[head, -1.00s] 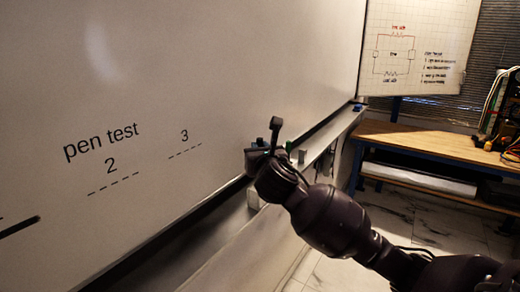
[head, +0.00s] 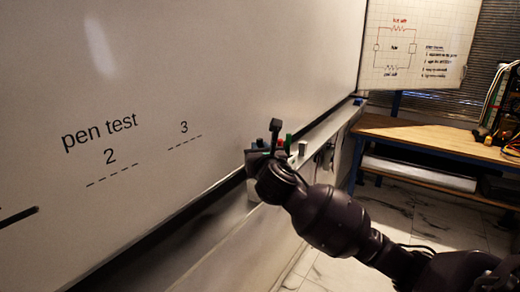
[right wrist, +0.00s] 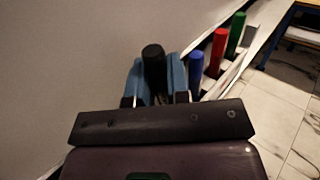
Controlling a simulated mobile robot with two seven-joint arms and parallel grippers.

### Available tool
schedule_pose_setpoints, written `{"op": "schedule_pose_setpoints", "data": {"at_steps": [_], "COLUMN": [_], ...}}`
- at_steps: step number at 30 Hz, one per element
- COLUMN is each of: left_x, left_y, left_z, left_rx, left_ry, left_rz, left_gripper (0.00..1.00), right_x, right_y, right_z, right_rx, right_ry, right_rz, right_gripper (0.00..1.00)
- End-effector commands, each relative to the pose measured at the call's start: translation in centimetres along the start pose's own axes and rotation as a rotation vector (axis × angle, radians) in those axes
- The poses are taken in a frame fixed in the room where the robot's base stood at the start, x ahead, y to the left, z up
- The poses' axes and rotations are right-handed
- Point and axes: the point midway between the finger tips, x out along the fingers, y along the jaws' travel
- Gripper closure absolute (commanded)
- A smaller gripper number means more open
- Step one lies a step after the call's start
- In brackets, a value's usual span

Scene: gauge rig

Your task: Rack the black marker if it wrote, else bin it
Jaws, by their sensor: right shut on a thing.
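My right gripper (right wrist: 158,82) is shut on the black marker (right wrist: 153,62), which stands up between the bluish fingers in the right wrist view. In the head view the black marker (head: 275,132) sticks up from my right gripper (head: 260,158), close to the whiteboard's lower edge. A thick dark stroke (head: 20,215) lies on the whiteboard (head: 220,80) at the far left, left of the "2", cut by the picture edge. Blue (right wrist: 195,74), red (right wrist: 218,50) and green (right wrist: 236,32) markers stand in a row right of the gripper. No bin shows. My left gripper is not in view.
A pale ledge (head: 335,125) runs along the whiteboard's lower edge, with a blue item (head: 358,101) farther along. A wooden workbench (head: 430,138) stands at the right. "Pen test" is printed on the board, with dashed lines under "2" and "3".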

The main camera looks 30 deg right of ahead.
Motion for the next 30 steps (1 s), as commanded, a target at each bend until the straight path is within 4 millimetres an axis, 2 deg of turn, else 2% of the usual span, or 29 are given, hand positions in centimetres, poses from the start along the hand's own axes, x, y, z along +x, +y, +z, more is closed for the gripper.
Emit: {"op": "schedule_pose_setpoints", "data": {"at_steps": [18, 26, 27, 30], "left_x": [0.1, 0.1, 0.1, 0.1], "left_y": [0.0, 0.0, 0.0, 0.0], "left_z": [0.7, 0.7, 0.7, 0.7], "left_rx": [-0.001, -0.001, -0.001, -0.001], "left_ry": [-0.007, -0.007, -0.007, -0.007], "left_rz": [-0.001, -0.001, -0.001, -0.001], "left_gripper": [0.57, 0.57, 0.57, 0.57], "right_x": [0.0, 0.0, 0.0, 0.0], "right_y": [0.0, 0.0, 0.0, 0.0], "right_z": [-1.5, -1.6, -1.6, -1.5], "right_rx": [0.000, 0.000, 0.000, 0.000], "right_ry": [0.001, 0.000, 0.000, 0.000], "right_rz": [0.000, 0.000, 0.000, 0.000], "right_gripper": [1.00, 1.00, 0.77, 0.61]}}
